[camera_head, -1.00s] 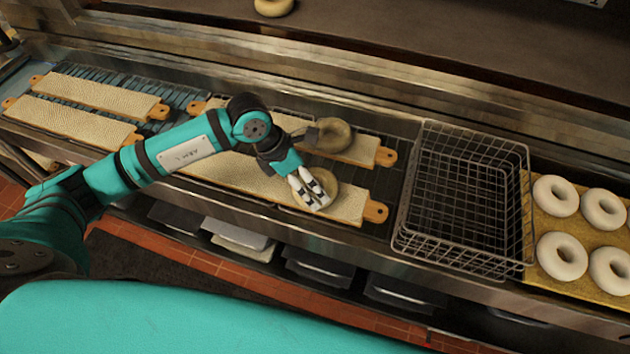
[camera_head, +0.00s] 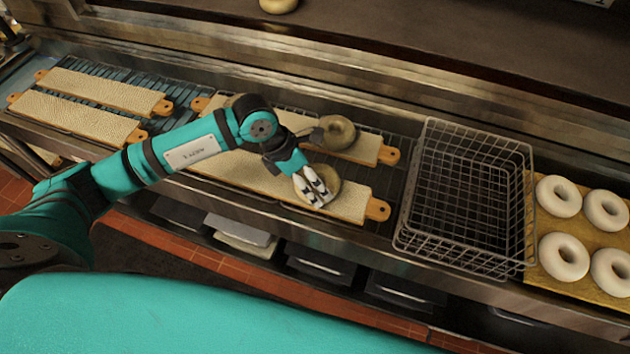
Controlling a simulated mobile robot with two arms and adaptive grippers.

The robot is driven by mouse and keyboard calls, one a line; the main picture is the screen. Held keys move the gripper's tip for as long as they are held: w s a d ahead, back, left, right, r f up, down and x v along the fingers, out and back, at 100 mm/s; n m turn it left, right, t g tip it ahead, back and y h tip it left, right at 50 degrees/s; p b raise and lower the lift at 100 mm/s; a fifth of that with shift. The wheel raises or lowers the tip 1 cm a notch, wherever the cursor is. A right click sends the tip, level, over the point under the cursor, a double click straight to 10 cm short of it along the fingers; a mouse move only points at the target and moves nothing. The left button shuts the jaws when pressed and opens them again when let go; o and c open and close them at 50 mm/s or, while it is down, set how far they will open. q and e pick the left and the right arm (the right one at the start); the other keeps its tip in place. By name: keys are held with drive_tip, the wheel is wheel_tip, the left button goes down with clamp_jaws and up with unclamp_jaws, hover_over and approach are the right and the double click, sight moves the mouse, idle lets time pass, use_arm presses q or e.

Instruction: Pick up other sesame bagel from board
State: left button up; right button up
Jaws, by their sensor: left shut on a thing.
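A dark seeded bagel (camera_head: 331,176) is on the right part of the front board (camera_head: 353,204), which has a pale woven top and an orange handle. My left gripper (camera_head: 318,200) is over this bagel, shut on it, and hides part of its ring. I cannot tell whether the bagel is clear of the board. Another seeded bagel (camera_head: 338,132) lies on the back board (camera_head: 366,152), just behind. My right gripper is not in view.
An empty wire basket (camera_head: 465,200) stands to the right. Beyond it, several pale bagels (camera_head: 558,196) lie on a yellow tray (camera_head: 598,240). More boards (camera_head: 75,119) lie at the left. A lone bagel (camera_head: 278,5) is on the shelf at the top.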

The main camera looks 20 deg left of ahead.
use_arm(q)
drive_tip(key=shift+w+r+b, duration=0.1)
drive_tip(key=shift+r+b, duration=0.3)
drive_tip(key=shift+r, duration=0.1)
wheel_tip(320, 180, up, 2)
drive_tip(key=shift+b, duration=0.6)
drive_tip(key=s+a+r+b, duration=0.2)
drive_tip(key=s+a+b, duration=0.4)
drive_tip(key=s+a, duration=0.3)
drive_tip(key=shift+s+a, duration=0.4)
drive_tip(key=shift+s, duration=1.55)
